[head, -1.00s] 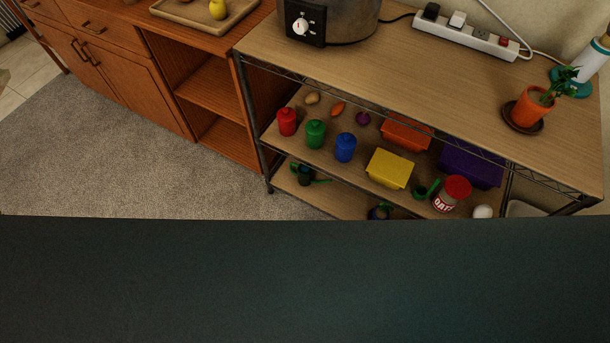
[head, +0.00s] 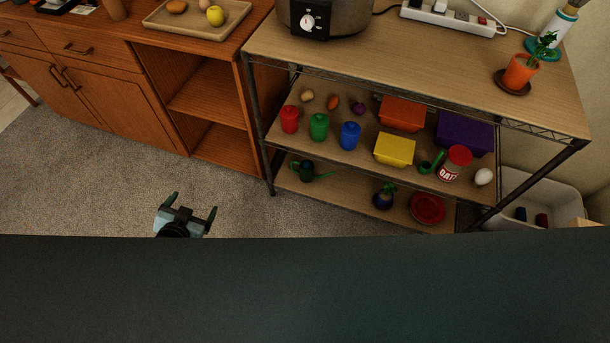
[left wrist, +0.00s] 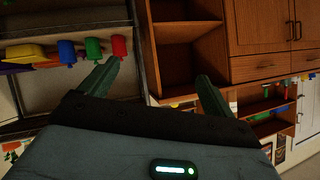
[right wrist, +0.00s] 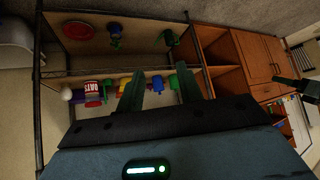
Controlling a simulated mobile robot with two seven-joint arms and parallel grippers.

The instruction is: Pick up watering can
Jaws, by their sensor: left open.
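The dark green watering can (head: 310,172) stands at the left end of the lowest shelf in the head view, its spout to the right. It also shows near the top of the right wrist view (right wrist: 171,38). My left gripper (head: 190,211) is open and empty over the carpet, left of the shelf and apart from the can. Its spread fingers show in the left wrist view (left wrist: 158,82), where I cannot make out the can. My right gripper (right wrist: 160,88) shows only in its wrist view, fingers apart and empty, facing the shelf.
The wire rack's middle shelf (head: 292,142) holds several canisters, boxes and an oats jar above the can. A blue pot (head: 384,196) and red plate (head: 427,208) share the lowest shelf. A wooden cabinet (head: 128,105) stands left. The carpet (head: 90,190) in front is clear.

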